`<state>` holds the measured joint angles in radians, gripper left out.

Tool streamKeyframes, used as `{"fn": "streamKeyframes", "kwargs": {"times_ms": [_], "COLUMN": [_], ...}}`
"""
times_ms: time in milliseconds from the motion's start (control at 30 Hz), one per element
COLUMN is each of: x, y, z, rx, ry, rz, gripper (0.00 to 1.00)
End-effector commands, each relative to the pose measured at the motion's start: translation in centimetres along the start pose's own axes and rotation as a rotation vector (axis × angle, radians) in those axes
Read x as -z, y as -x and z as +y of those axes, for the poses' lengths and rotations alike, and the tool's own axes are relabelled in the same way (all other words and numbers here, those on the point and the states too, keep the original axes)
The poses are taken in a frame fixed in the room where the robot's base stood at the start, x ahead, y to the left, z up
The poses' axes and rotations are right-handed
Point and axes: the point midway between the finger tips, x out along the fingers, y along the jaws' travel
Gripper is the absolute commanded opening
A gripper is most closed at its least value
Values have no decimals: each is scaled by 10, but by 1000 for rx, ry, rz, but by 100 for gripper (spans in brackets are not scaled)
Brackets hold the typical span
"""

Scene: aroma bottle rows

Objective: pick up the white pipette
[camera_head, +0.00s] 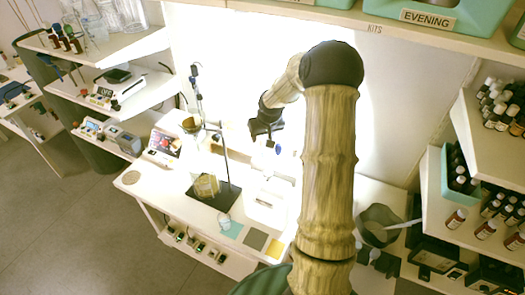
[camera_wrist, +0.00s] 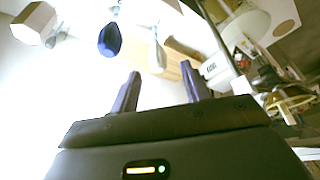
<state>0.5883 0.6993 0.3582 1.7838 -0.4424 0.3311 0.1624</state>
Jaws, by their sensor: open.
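My gripper (camera_wrist: 161,84) is open, and nothing shows between its two dark fingers. In the wrist view a slim, pale, pipette-like thing (camera_wrist: 157,52) lies just beyond the fingertips, roughly in line with the gap; it looks like the white pipette. A dark blue bulb (camera_wrist: 109,40) is to its left, and a white faceted piece (camera_wrist: 33,22) is farther left. In the head view my gripper (camera_head: 265,128) is above the back of the white bench, partly hidden by my arm. A small blue-tipped item shows just below it, and the white pipette cannot be made out clearly there.
A grey bowl (camera_head: 380,222) is at the right. Shelves of bottles (camera_head: 470,185) flank the right side.

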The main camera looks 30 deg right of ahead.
Motion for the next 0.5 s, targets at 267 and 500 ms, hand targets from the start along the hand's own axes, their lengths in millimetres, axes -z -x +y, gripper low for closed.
{"fn": "streamKeyframes", "kwargs": {"times_ms": [267,500], "x": [0,0], "y": [-31,-35], "z": [1,2], "rx": [1,0], "ry": [2,0], "rz": [-2,0], "gripper": [47,47]}}
